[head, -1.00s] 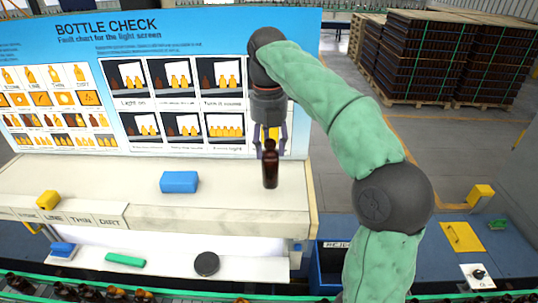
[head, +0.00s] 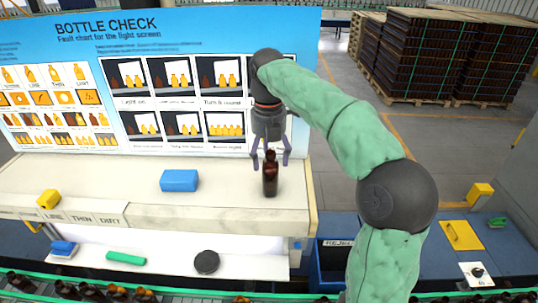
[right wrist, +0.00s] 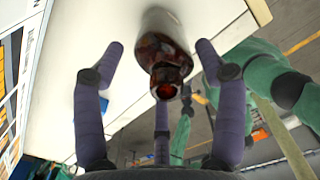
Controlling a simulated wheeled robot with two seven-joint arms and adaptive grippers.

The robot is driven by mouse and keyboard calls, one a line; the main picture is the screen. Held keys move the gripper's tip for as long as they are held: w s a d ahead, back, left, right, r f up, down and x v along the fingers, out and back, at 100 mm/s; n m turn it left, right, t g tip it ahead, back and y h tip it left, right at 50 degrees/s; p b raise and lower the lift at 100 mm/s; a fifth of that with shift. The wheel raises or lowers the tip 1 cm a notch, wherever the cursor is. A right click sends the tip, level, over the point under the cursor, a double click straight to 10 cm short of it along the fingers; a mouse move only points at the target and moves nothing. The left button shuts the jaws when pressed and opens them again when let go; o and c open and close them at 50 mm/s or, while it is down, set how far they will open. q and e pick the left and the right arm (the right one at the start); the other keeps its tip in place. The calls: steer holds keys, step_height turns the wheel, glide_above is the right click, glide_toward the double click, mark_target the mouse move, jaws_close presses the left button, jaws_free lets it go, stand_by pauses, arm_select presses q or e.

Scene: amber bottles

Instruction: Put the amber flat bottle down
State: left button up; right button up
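The amber flat bottle (head: 270,181) stands upright on the pale top of the bench (head: 225,200), near its right end. My right gripper (head: 270,165) is above it with its fingers spread to either side of the neck. In the right wrist view the bottle (right wrist: 163,58) is seen from its mouth end, with clear gaps between it and the open fingers (right wrist: 160,47). The bottle's base is hidden in that view. My left gripper is not in view.
A blue block (head: 179,181) lies left of the bottle on the bench top, and a yellow block (head: 48,199) is farther left. The fault chart board (head: 180,50) stands behind. A blue reject bin (head: 330,265) is below right. Bench space between bottle and blue block is clear.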

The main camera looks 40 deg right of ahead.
steer(key=shift+r, duration=0.1)
step_height(320, 180, up, 12)
steer(key=p, duration=0.2)
stand_by(0.5)
steer(key=shift+a, duration=0.1)
stand_by(0.4)
